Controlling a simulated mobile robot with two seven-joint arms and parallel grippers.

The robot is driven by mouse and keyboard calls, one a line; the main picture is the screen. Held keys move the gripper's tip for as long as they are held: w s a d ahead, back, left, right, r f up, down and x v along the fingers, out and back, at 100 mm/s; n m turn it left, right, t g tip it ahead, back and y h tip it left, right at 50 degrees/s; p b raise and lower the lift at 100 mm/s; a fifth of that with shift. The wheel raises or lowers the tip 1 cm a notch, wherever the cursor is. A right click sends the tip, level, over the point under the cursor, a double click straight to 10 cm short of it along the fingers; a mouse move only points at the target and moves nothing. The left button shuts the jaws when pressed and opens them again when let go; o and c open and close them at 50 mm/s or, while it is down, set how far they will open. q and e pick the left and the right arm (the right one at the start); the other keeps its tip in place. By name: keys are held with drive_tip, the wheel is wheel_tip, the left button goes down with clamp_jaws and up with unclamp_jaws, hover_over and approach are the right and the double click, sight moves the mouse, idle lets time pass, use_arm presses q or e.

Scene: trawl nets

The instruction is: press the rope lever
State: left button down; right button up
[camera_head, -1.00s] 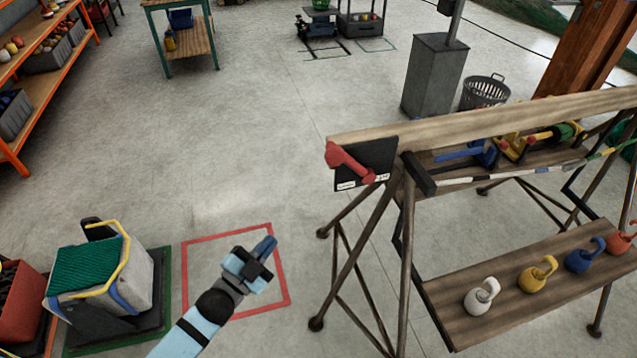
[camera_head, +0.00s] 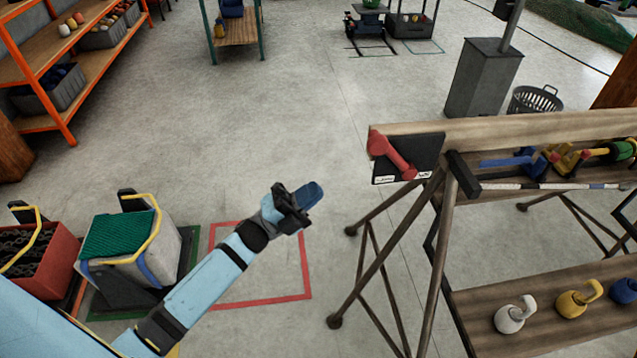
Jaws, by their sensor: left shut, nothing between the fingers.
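The red rope lever (camera_head: 393,156) is mounted on a black plate (camera_head: 424,155) at the left end of the wooden rack beam. It slants down to the right across the plate. My left gripper (camera_head: 310,195) is shut and empty, with blue fingers pointing up and right. It is in the open space left of the rack, apart from the lever, and appears lower left of it in the picture. My right gripper is not in view.
The wooden rack (camera_head: 500,133) has splayed metal legs and a lower shelf with kettlebell-like weights (camera_head: 517,315). A grey bin with green netting (camera_head: 130,245) and a red crate (camera_head: 45,255) stand at lower left. The floor beyond my gripper is clear.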

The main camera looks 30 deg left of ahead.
use_arm(q)
drive_tip(key=p+x, duration=0.3)
drive_tip(key=x, duration=0.8)
drive_tip(key=shift+w+d, duration=0.15)
drive_tip(key=shift+d, duration=0.05)
drive_tip(key=shift+r, duration=0.2)
